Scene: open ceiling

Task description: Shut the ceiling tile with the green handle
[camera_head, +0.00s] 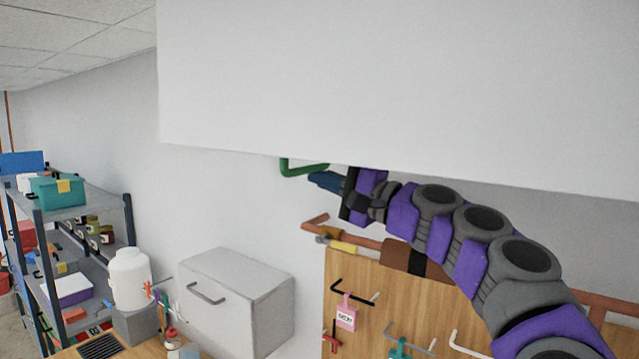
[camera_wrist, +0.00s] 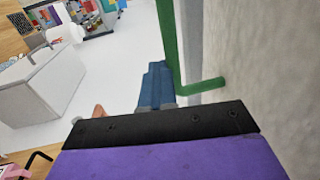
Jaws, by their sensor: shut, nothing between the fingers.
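The ceiling tile (camera_head: 400,90) is a large white panel that hangs down and fills the upper right of the head view. The green handle (camera_head: 305,169) shows just below its lower edge; it also shows in the wrist view (camera_wrist: 172,45) as a bar with a bent end, beside the tile's textured face (camera_wrist: 275,70). My gripper (camera_head: 322,181) has blue fingers and is right of the handle in the head view. In the wrist view the shut, empty fingers (camera_wrist: 156,80) are just left of the bar. I cannot tell whether they touch it.
A grey cabinet (camera_head: 240,300) stands below on the left, with a loaded shelf (camera_head: 85,215) farther left. A wooden pegboard (camera_head: 380,310) with hooks is below my arm. A fixed tiled ceiling (camera_head: 60,30) shows at upper left. Open space lies left of the tile.

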